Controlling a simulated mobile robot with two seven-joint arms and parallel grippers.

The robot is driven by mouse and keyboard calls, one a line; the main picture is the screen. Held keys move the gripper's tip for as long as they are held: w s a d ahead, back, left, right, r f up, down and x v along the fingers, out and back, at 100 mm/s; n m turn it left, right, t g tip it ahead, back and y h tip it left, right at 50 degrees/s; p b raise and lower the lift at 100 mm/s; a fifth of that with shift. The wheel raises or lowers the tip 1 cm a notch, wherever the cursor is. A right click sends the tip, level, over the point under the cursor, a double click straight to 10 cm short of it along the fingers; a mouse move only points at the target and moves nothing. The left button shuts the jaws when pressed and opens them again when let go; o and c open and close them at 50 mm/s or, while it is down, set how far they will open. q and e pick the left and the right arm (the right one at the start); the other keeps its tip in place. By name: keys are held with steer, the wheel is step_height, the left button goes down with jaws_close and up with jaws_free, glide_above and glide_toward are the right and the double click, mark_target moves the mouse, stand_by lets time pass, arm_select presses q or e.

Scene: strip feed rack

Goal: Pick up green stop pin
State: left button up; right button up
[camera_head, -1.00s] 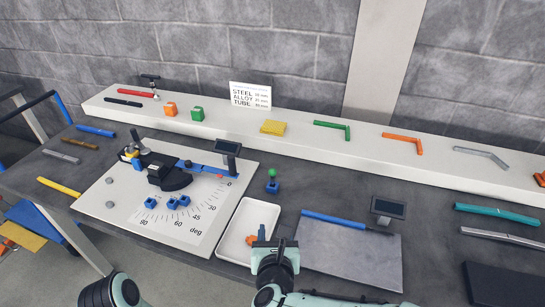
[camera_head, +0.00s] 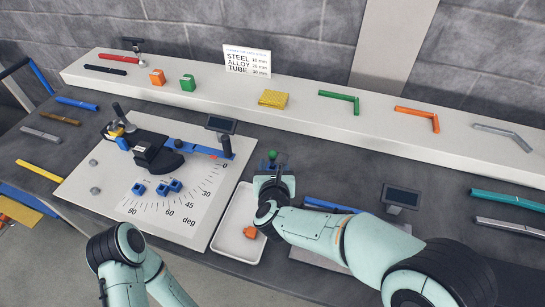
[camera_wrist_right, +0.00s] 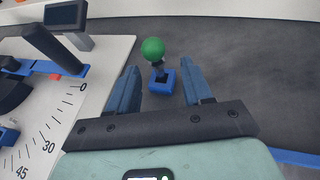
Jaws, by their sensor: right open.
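The green stop pin has a round green head (camera_wrist_right: 153,49) on a dark stem, standing in a small blue block (camera_wrist_right: 162,82) on the dark bench. In the head view its green head (camera_head: 272,154) shows just beyond my right gripper (camera_head: 273,168), which hides most of the block. In the right wrist view my right gripper (camera_wrist_right: 162,88) is open, its two blue fingers on either side of the pin and block, with nothing held. My left gripper is out of the head view; only part of my left arm shows at the bottom left.
A white angle plate (camera_head: 75,190) with a blue arm and a dark display lies left of the pin. A white tray (camera_head: 222,238) holding an orange piece is just in front. A raised white shelf (camera_head: 320,130) runs behind.

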mark_target(273, 161)
steer(key=x, duration=0.5)
steer(key=shift+w+a+r+p, duration=0.15)
steer(key=shift+w+p, duration=0.1)
steer(key=shift+p, duration=0.05)
jaws_close()
